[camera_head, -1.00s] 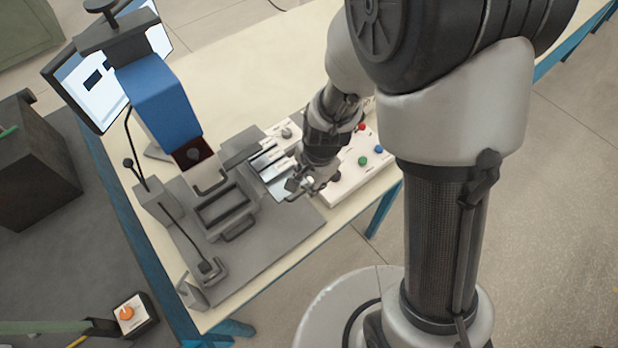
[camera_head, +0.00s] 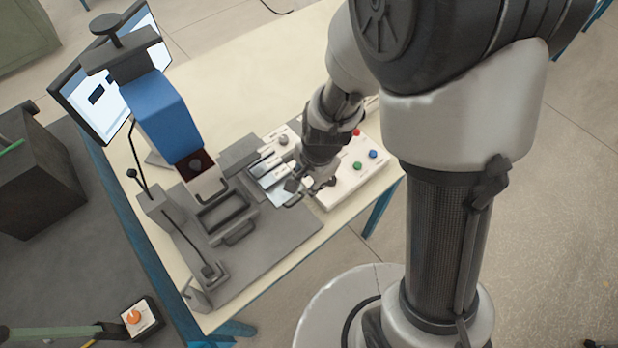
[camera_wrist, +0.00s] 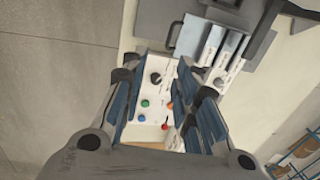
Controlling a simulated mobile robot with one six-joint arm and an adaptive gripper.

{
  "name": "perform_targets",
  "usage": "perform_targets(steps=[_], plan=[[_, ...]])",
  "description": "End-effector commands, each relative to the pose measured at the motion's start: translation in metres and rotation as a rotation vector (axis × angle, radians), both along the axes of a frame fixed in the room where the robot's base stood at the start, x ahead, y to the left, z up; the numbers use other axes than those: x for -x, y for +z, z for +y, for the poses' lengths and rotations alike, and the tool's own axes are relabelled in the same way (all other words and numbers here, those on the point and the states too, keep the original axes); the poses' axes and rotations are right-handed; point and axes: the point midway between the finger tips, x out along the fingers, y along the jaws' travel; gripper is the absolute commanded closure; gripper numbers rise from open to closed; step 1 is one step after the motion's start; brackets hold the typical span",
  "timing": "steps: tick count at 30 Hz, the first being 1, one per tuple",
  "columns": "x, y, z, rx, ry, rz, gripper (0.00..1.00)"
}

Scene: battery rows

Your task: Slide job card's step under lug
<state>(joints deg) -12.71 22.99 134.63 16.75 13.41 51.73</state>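My gripper (camera_head: 318,184) is above the bench, beside the slotted strip holder (camera_head: 268,178) and the white control box (camera_head: 345,186). In the wrist view my gripper (camera_wrist: 163,82) has its fingers spread apart with nothing visibly held between them. Beyond them the box face shows a dark knob and green, blue and red buttons. The strip holder (camera_wrist: 187,40) is at the top of the wrist view, with several pale labelled strips (camera_wrist: 211,45) and a dark handle at its left. I cannot tell which strip is the job card's step. The lug is not identifiable.
A blue press head (camera_head: 160,112) and a monitor (camera_head: 95,98) stand behind the grey fixture plate (camera_head: 285,228). A dark handled frame sits on the plate. The cream bench top (camera_head: 250,75) is clear towards the back.

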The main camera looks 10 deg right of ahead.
Motion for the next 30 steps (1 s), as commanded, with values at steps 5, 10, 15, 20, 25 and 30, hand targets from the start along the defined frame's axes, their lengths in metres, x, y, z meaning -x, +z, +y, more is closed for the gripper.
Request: perform_targets(steps=[5, 10, 15, 20, 25, 30], plan=[[0.000, 0.000, 0.000, 0.001, 0.000, 0.001, 0.72], [0.000, 0.000, 0.000, 0.000, 0.000, 0.000, 0.72], [0.001, 0.016, -0.001, -0.003, 0.000, -0.004, 0.72], [0.005, 0.048, -0.004, -0.003, 0.000, -0.008, 0.72], [0.011, 0.083, -0.008, -0.001, 0.000, -0.008, 0.72], [0.015, 0.107, -0.011, -0.001, 0.000, -0.004, 0.72]])
